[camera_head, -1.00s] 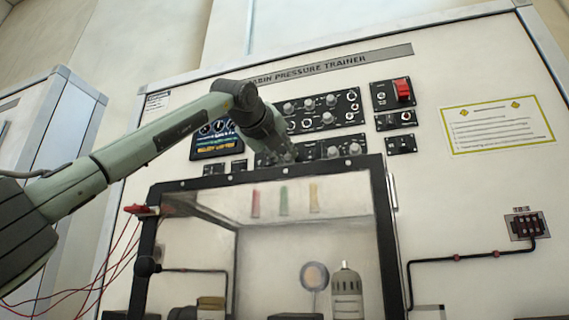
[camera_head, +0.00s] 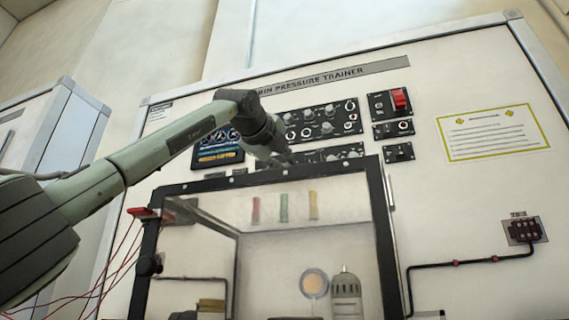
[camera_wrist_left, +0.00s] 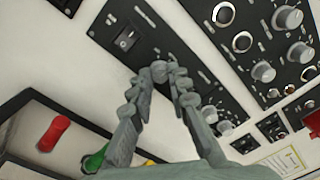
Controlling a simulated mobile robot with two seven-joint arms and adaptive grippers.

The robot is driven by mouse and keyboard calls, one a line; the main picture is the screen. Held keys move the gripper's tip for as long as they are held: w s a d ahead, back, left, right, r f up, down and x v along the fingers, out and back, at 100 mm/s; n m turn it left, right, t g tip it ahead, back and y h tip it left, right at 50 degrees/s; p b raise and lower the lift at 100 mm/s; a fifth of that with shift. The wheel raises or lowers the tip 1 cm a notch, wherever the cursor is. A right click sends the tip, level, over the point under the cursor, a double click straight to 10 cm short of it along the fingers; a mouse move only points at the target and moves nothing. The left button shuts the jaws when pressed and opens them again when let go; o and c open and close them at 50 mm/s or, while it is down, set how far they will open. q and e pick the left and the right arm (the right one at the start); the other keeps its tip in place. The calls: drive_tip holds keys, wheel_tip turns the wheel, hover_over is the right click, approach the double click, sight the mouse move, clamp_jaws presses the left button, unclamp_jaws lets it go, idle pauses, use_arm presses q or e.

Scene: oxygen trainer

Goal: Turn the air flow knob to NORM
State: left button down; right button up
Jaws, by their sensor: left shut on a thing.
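My left gripper (camera_wrist_left: 162,78) reaches the lower black control panel (camera_wrist_left: 190,55) of the pressure trainer. Its fingertips are closed around a small grey knob (camera_wrist_left: 160,70) beside a black rocker switch (camera_wrist_left: 125,40). The fingers hide much of the knob, and its pointer and the labels are too small to read. In the head view my left gripper (camera_head: 280,159) is in front of the lower panel (camera_head: 342,153), just above the clear box's top edge, and the held knob is hidden. My right gripper is in neither view.
The black-framed clear box (camera_head: 382,215) stands just below the panel, close to my left wrist. The upper panel (camera_head: 325,122) has several knobs. A red switch (camera_head: 400,99) sits to the right. Red wires (camera_head: 120,255) hang at the left.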

use_arm(q)
drive_tip(key=c, duration=1.4)
unclamp_jaws()
drive_tip(key=shift+c, duration=0.2)
drive_tip(key=shift+s, duration=0.1)
drive_tip(key=v, duration=1.2)
